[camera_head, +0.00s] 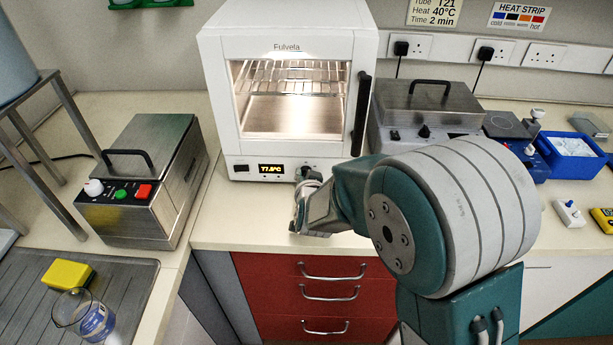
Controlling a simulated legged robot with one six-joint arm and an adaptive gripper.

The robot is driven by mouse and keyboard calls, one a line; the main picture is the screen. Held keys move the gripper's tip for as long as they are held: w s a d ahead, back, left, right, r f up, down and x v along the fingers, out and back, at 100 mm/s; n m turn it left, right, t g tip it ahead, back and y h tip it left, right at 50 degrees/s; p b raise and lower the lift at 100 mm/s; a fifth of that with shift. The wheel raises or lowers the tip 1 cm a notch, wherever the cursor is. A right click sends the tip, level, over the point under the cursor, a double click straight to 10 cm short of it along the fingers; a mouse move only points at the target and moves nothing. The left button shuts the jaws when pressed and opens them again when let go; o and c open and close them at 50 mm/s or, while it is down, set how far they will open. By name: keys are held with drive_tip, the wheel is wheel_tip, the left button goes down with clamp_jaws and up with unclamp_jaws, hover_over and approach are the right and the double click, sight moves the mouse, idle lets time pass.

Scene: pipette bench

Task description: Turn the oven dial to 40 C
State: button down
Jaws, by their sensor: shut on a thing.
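The white oven (218,140), marked Fulvela, stands at the back of the bench with its door shut and its lit inside showing a wire rack. Its amber display (271,169) looks like 77 °C, though the digits are small and not sharp. The oven dial (305,171) is on the front panel right of the display, partly hidden by my gripper. My gripper (308,180) is at the panel, shut on the dial. The dial's pointer mark cannot be made out.
A steel bath (140,190) with a black handle stands left of the oven, and another lidded steel unit (425,105) stands close on its right. The oven's black door handle (361,112) is above right of my gripper. A wall note (434,12) reads Heat 40°C. Red drawers (310,285) lie below.

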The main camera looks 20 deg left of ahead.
drive_tip(key=shift+a+r+n+h, duration=0.1)
drive_tip(key=shift+a+n+h, duration=0.05)
drive_tip(key=shift+n+h, duration=0.9)
drive_tip(key=shift+n, duration=0.25)
drive_tip(key=shift+c, duration=1.8)
unclamp_jaws()
drive_tip(key=shift+a, duration=0.1)
drive_tip(key=v, duration=1.1)
drive_tip(key=shift+s, duration=0.45)
